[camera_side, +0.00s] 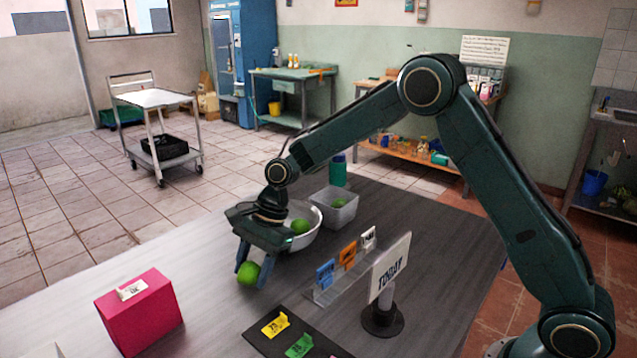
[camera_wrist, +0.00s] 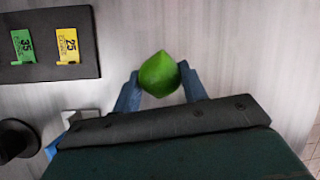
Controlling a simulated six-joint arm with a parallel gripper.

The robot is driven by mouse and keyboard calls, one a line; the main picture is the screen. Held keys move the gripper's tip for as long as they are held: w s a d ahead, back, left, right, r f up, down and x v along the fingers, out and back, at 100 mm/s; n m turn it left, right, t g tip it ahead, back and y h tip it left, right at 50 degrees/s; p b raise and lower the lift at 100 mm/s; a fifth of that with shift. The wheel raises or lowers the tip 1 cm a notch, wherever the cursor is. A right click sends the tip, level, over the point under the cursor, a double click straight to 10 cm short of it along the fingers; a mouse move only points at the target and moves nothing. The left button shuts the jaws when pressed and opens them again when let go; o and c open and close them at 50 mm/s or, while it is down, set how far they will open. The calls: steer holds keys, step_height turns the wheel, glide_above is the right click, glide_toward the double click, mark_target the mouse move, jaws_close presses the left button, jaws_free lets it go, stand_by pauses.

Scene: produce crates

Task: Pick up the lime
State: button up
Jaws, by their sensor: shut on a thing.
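A green lime (camera_side: 248,273) is between the two blue fingers of my gripper (camera_side: 252,272), close to the grey table top in the side view. In the wrist view the same lime (camera_wrist: 160,75) sits between the fingertips (camera_wrist: 160,88), touched on both sides. My gripper is shut on it. I cannot tell whether the lime is clear of the table. Another green fruit (camera_side: 300,226) lies in a white bowl (camera_side: 316,238) behind my gripper, and one more (camera_side: 338,203) lies in a grey bin (camera_side: 345,217).
A pink box (camera_side: 140,315) stands to the left. A black mat (camera_side: 262,345) with yellow and green tags lies in front. A tag rack (camera_side: 335,285) and a "TODAY" sign (camera_side: 390,268) stand to the right. A green bottle (camera_side: 338,171) stands behind.

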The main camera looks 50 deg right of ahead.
mark_target(252, 263)
step_height(252, 263, up, 19)
steer(key=shift+r, duration=0.15)
stand_by(0.5)
stand_by(0.5)
steer(key=w+d+r+m+t, duration=0.1)
steer(key=w+d+m, duration=0.2)
steer(key=d, duration=0.5)
steer(key=w+d+m+t+h, duration=0.1)
steer(key=w+d+m, duration=0.3)
steer(key=d, duration=0.4)
steer(key=shift+w+r+t, duration=0.3)
steer(key=shift+w+r, duration=0.05)
steer(key=shift+w, duration=0.55)
steer(key=shift+f, duration=0.25)
step_height(252, 263, down, 10)
steer(key=shift+r, duration=0.25)
